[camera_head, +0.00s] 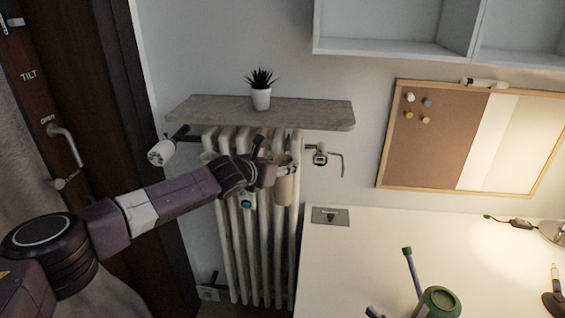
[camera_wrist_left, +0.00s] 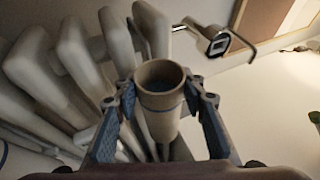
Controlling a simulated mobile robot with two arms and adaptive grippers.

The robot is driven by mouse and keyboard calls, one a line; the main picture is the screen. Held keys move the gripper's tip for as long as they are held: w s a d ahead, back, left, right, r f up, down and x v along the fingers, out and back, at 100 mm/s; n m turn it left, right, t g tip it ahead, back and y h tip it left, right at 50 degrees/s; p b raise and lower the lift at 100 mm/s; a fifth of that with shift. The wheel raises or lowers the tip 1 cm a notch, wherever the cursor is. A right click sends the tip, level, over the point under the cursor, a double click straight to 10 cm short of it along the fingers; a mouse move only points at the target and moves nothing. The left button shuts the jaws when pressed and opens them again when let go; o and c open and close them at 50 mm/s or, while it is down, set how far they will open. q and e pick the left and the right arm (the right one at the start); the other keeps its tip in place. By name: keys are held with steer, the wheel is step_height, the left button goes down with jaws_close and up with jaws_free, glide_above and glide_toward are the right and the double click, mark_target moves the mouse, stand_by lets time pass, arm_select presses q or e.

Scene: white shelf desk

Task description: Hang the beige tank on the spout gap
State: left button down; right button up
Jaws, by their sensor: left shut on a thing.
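The beige tank (camera_head: 285,187) is an open-topped cylinder held in front of the right end of the white radiator (camera_head: 248,250). My left gripper (camera_head: 282,168) is shut on it. In the left wrist view the tank (camera_wrist_left: 161,122) stands between the two fingers with its round mouth toward the camera and a thin blue line around its body. The radiator's fins (camera_wrist_left: 85,55) and the gaps between them lie to the left and behind it. I cannot tell whether the tank touches the radiator. I cannot make out which part is the spout gap. My right gripper is not in view.
A shelf (camera_head: 255,111) with a potted plant (camera_head: 261,98) sits above the radiator. A valve with a small display (camera_head: 320,157) and a bent pipe are right of the tank. A green can (camera_head: 437,302) stands on the white desk (camera_head: 365,260).

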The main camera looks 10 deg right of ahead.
arm_select(q)
steer(key=c, duration=1.2)
jaws_free()
steer(key=shift+r, duration=0.1)
steer(key=shift+o, duration=0.2)
steer(key=shift+f, duration=0.2)
steer(key=v, duration=1.2)
steer(key=shift+r, duration=0.2)
